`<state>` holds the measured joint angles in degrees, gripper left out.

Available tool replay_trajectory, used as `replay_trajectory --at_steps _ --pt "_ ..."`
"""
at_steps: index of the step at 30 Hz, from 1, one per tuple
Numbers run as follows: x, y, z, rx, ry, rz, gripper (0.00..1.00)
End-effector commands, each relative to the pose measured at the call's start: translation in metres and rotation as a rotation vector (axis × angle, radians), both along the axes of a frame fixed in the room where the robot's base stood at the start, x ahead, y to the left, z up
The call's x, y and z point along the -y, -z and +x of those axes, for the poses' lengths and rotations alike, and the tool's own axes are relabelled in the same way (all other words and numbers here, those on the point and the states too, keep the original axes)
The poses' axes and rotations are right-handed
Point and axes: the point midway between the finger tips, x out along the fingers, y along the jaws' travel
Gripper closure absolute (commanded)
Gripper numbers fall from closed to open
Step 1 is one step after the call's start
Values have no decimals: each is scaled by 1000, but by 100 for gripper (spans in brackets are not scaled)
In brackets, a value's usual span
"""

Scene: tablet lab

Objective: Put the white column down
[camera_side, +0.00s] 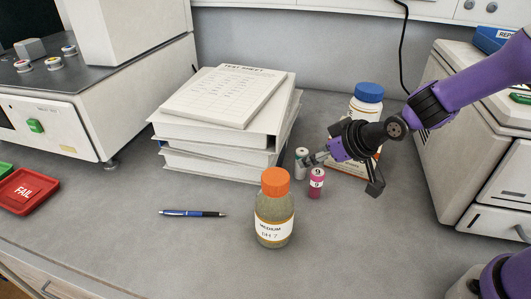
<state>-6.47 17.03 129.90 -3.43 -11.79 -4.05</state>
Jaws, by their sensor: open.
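The white column (301,155) is a small pale cylinder that looks upright on the grey counter, near the stack of binders. A pink column (316,184) with a label reading 9 stands just in front and to the right of it. My gripper (341,178) reaches in from the right with its fingers spread apart and nothing held between them. Its left finger is close to the white column and partly covers it. I cannot tell whether they touch.
An orange-capped medium bottle (274,215) stands in front. A blue-capped bottle (368,98) is behind my gripper. Stacked binders (215,140) with a test sheet (225,92) lie left of the columns. A pen (192,213) and red FAIL tray (28,190) are further left.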

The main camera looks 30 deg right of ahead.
Motion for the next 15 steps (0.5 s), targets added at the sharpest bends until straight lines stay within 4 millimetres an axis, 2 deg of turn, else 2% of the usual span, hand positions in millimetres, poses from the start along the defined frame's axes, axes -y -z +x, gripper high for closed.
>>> replay_trajectory --at_steps 5,15 --pt "-2 9 9 -1 0 0 32" --pt "-10 37 38 0 0 0 32"
